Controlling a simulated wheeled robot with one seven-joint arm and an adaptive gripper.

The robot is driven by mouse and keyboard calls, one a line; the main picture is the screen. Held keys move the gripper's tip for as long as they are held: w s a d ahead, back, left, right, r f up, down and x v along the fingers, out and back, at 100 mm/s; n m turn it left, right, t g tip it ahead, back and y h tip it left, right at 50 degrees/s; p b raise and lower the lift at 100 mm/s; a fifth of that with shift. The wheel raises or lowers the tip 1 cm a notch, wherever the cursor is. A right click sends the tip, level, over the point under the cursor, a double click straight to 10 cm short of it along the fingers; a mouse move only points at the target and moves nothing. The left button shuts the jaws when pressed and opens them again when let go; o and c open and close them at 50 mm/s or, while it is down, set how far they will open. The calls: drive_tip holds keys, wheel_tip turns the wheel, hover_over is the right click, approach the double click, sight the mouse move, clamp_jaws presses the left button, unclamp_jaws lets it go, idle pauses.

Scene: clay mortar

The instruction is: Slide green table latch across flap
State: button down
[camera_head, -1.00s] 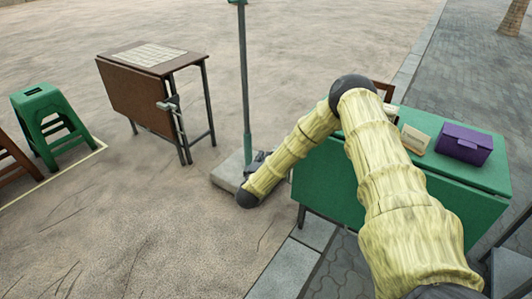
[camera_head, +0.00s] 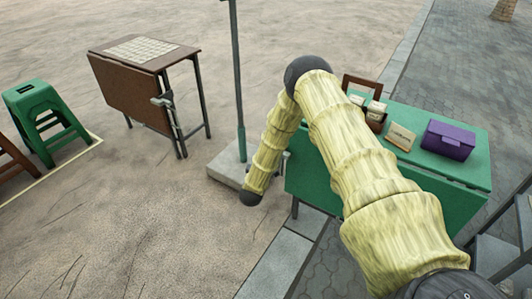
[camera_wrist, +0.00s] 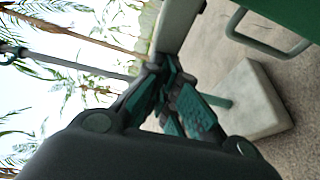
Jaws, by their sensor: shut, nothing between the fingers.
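The green table (camera_head: 455,175) stands at the right in the head view, with its green flap (camera_head: 315,175) hanging down on the near left side. In the wrist view its green surface (camera_wrist: 290,12) fills the top right corner, with a grey metal loop below it. I cannot make out the table's latch; my arm covers part of that side. My gripper (camera_wrist: 175,100) shows in the wrist view with its teal-padded fingers shut and empty, and a pale grey bar (camera_wrist: 180,25) lies just beyond them. I cannot tell whether they touch.
The table top carries a purple box (camera_head: 450,140), a cream card (camera_head: 401,137) and a brown holder. A brown folding table (camera_head: 125,88) and a green stool (camera_head: 40,100) stand left.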

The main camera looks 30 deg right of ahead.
drive_tip(key=shift+s+d, duration=0.1)
drive_tip(key=shift+d, duration=0.15)
drive_tip(key=w+a, duration=0.3)
drive_tip(key=w, duration=0.1)
drive_tip(key=v, duration=0.9)
drive_tip(key=shift+s+p, duration=0.35)
drive_tip(key=shift+s, duration=0.15)
